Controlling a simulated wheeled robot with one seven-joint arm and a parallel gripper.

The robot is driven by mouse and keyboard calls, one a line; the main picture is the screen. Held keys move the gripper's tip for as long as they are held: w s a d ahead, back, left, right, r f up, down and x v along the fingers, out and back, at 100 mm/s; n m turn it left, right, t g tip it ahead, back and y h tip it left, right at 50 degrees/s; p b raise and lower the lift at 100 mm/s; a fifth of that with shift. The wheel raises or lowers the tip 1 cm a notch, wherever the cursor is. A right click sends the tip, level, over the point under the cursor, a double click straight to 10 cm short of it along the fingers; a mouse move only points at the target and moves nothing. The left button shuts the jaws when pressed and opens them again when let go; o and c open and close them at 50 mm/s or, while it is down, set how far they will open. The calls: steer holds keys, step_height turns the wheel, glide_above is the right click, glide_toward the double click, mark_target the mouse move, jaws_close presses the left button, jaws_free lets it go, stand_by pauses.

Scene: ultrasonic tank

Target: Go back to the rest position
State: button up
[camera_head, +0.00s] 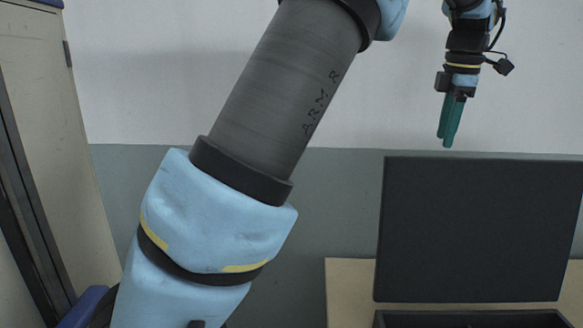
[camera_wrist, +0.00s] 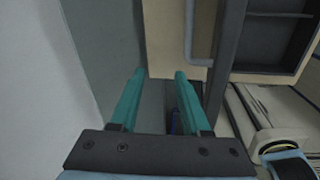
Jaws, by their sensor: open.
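My gripper (camera_head: 447,141) hangs in the upper right of the head view, its green fingers pointing down. It is in the air in front of the wall and above the top edge of a black upright panel. In the wrist view the two green fingers of my gripper (camera_wrist: 160,73) stand apart with nothing between them. My arm, with its blue and dark grey links, crosses the middle of the head view.
The black panel (camera_head: 478,230) rises from a dark box (camera_head: 400,319) on a light wooden table (camera_head: 347,290). A dark compartmented box (camera_wrist: 258,28) shows in the wrist view. A beige door (camera_head: 45,130) is at left; the wall (camera_head: 170,70) is behind.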

steer(key=w+a+f+m, duration=0.35)
steer(key=a+f, duration=0.25)
steer(key=a, duration=0.6)
steer(key=w+a+f+m, duration=0.2)
steer(key=a+f+m, duration=0.3)
steer(key=a, duration=0.8)
steer(key=s+a+f+m, duration=0.4)
steer(key=s+a+f, duration=0.1)
steer(key=a, duration=0.3)
steer(key=s+a+f+m, duration=0.3)
steer(key=s+a+f, duration=0.2)
steer(key=s+a, duration=0.2)
steer(key=shift+s+a+f+m, duration=0.35)
steer(key=shift+s+a, duration=0.05)
steer(key=shift+a, duration=0.7)
